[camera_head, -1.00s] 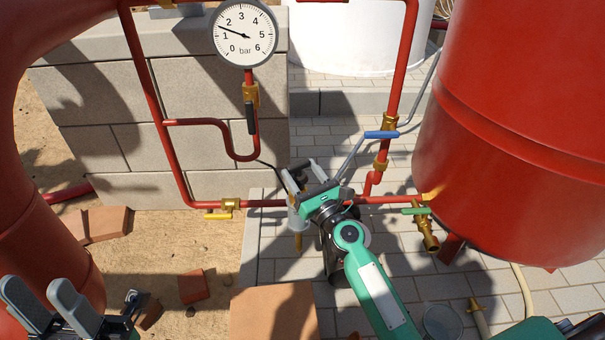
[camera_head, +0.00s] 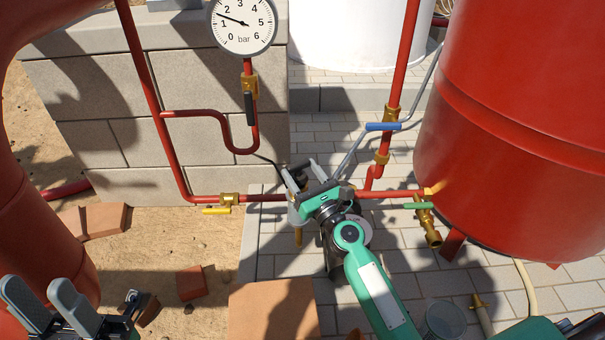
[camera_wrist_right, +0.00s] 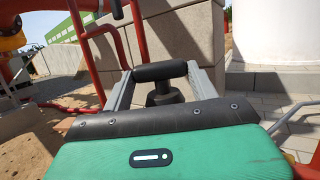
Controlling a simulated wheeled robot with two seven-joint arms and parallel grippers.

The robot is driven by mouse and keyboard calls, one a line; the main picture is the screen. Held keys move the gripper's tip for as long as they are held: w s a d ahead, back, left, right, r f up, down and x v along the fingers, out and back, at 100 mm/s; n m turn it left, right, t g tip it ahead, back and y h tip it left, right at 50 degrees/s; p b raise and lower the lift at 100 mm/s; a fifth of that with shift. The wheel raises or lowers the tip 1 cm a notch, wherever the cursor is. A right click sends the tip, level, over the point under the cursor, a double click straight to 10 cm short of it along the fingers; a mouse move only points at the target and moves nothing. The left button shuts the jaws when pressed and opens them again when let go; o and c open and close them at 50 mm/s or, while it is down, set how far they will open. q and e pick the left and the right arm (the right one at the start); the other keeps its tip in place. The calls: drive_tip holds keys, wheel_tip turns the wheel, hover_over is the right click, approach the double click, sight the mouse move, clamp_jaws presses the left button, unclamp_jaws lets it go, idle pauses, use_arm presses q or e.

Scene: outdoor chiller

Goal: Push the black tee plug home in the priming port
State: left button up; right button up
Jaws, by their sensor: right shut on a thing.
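The black tee plug (camera_wrist_right: 160,72) shows in the right wrist view, its crossbar lying between the finger ends. Its dark stem (camera_wrist_right: 163,95) goes down behind the gripper body. My right gripper (camera_head: 301,176) is shut on the plug, above the red pipe run in the head view. The priming port is hidden under the gripper, so I cannot tell how far the plug sits in it. A pale fitting (camera_head: 295,215) partly shows just below the gripper. My left gripper (camera_head: 43,300) is at the lower left, fingers apart and empty, away from the pipes.
A red pipe (camera_head: 265,198) with a yellow-handled valve (camera_head: 217,211) runs left of my right gripper. A blue lever (camera_head: 383,127) and the red tank (camera_head: 515,140) stand right. A pressure gauge (camera_head: 242,24) is above. Bricks (camera_head: 192,284) lie on the sand.

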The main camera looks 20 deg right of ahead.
drive_tip(key=shift+f, duration=0.1)
drive_tip(key=shift+f+b, duration=0.75)
drive_tip(key=shift+b, duration=0.15)
